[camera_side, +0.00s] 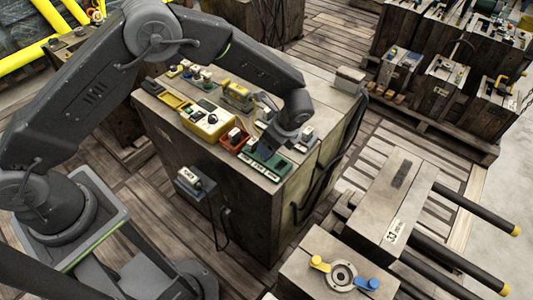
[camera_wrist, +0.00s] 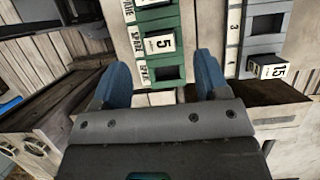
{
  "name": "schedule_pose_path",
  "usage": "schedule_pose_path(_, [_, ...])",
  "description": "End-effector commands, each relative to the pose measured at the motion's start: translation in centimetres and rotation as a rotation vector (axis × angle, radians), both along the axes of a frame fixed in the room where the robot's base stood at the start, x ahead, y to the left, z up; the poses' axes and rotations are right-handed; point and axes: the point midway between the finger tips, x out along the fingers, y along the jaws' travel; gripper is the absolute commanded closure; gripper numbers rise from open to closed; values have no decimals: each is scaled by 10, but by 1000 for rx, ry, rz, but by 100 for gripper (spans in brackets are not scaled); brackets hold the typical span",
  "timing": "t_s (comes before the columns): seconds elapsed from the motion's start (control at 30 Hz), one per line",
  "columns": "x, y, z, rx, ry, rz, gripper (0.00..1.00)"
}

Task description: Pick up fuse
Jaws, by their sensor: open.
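In the wrist view a pale fuse marked 5 (camera_wrist: 160,42) sits in a green holder (camera_wrist: 165,88) that has an empty dark slot below it and SPARE labels along its left side. A second pale fuse marked 15 (camera_wrist: 270,70) sits in a grey holder (camera_wrist: 262,45) to the right. My gripper (camera_wrist: 160,68) is open, its blue fingers on either side of the green holder in the picture, with nothing held. In the side view my gripper (camera_side: 266,146) is over the green holder (camera_side: 264,165) and partly hides it; contact cannot be told.
A yellow box (camera_side: 207,122) and a red tray (camera_side: 233,138) stand left of the green holder on the wooden crate. A grey box (camera_side: 349,79) is at the crate's far right corner. A labelled switch (camera_side: 190,179) hangs on the crate's front. Bare top (camera_side: 325,100) lies right.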

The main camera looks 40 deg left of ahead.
Motion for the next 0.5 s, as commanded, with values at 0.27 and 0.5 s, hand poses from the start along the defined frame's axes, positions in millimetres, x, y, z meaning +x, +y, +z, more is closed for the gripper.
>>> schedule_pose_path(0.27, [0, 15, -27, 2, 3, 2, 32])
schedule_pose_path(0.5, [0, 23, -47, 0, -1, 2, 32])
